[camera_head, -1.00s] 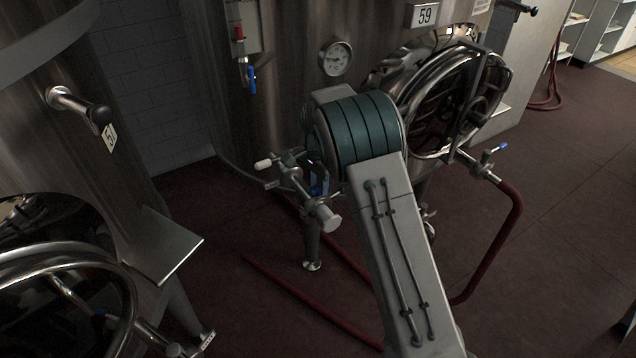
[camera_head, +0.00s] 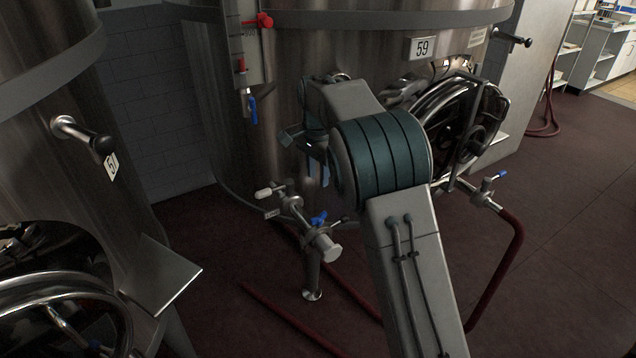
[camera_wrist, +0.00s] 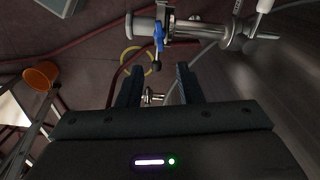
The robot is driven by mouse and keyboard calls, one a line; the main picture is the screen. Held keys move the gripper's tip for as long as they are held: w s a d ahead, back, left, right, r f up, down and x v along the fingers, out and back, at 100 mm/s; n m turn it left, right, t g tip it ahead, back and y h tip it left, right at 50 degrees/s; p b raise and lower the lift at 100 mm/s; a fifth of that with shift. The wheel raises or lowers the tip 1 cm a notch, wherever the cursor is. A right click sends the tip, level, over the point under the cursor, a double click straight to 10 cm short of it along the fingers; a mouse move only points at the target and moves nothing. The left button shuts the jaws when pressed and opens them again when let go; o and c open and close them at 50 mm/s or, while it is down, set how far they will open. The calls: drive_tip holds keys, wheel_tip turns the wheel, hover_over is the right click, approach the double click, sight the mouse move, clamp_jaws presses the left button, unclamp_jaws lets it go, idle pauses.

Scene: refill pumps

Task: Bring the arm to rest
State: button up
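My arm reaches up in front of the steel tank (camera_head: 270,120) marked 59 and bends over at the elbow. My gripper (camera_head: 318,178) hangs fingers-down beside the elbow in the head view, partly hidden by it. In the wrist view my gripper (camera_wrist: 157,88) is open, with its two dark fingers apart and nothing held between them. The pipe valve with a blue handle (camera_head: 320,218) stands below the gripper, apart from it. Its blue handle also shows beyond the fingertips in the wrist view (camera_wrist: 159,36).
A second tank (camera_head: 50,150) with a round hatch stands at the left. A red hose (camera_head: 505,265) runs over the floor. An orange bucket (camera_wrist: 41,76) shows in the wrist view.

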drive_tip(key=shift+r, duration=0.1)
drive_tip(key=s+d+r+n+t+y, duration=0.1)
drive_tip(key=s+d+r+n, duration=0.45)
drive_tip(key=s+d, duration=0.85)
drive_tip(key=s+d+f+n, duration=0.1)
drive_tip(key=s+d, duration=0.1)
drive_tip(key=s, duration=0.7)
drive_tip(key=s+d+f+n+t, duration=0.1)
drive_tip(key=s+d+n, duration=0.1)
drive_tip(key=s, duration=0.8)
drive_tip(key=shift+s+d+f+t+h+p, duration=0.3)
drive_tip(key=shift+f+h+p, duration=0.05)
drive_tip(key=shift+f+h, duration=0.05)
drive_tip(key=shift+n, duration=0.25)
